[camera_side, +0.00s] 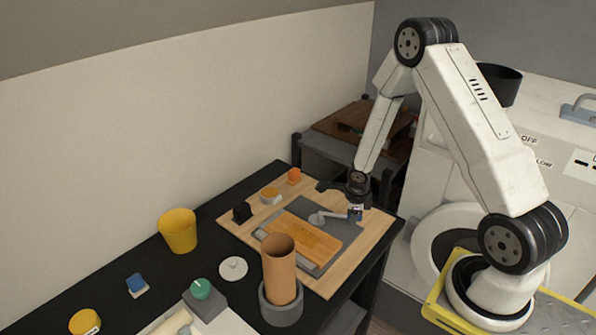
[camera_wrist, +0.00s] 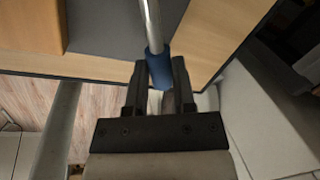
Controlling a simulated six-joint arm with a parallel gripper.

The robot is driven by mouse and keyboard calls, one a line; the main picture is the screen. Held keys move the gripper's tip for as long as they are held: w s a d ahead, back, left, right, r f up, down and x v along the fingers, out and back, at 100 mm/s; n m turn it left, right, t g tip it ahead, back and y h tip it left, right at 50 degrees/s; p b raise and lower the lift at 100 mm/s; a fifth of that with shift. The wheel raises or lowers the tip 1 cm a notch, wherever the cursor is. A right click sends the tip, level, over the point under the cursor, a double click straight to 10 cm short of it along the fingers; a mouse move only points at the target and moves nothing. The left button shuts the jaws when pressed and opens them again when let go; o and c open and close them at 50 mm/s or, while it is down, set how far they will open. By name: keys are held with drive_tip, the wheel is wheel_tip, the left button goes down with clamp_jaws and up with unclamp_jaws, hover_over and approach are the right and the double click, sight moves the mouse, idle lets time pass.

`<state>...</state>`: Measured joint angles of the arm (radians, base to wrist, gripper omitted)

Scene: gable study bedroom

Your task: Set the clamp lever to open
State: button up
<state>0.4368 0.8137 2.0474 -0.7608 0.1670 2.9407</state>
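The clamp lever (camera_side: 335,216) is a grey metal rod with a round pivot at its left end and a blue grip at its right end. It lies over a dark grey plate (camera_side: 328,262) beside an orange-brown wooden block (camera_side: 300,236). My gripper (camera_side: 355,212) points down at the lever's right end. In the wrist view the rod runs down from the top edge, and its blue grip (camera_wrist: 158,66) sits between the two black fingers of my gripper (camera_wrist: 159,75). The fingers appear closed against both sides of the grip. Open or closed lever markings are not readable.
The fixture stands on a light wooden board (camera_side: 240,235) on a black table. A brown cylinder in a grey holder (camera_side: 280,301) stands in front. A yellow cup (camera_side: 178,231), black block (camera_side: 242,212) and orange pieces (camera_side: 270,194) stand around. The table's right edge is close to my gripper.

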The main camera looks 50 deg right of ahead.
drive_tip(key=o, duration=0.4)
drive_tip(key=shift+o, duration=0.2)
drive_tip(key=shift+r, duration=0.15)
wheel_tip(320, 180, up, 7)
drive_tip(key=a, duration=0.1)
drive_tip(key=shift+s+a+r, duration=0.2)
drive_tip(key=shift+s, duration=0.15)
idle(0.3)
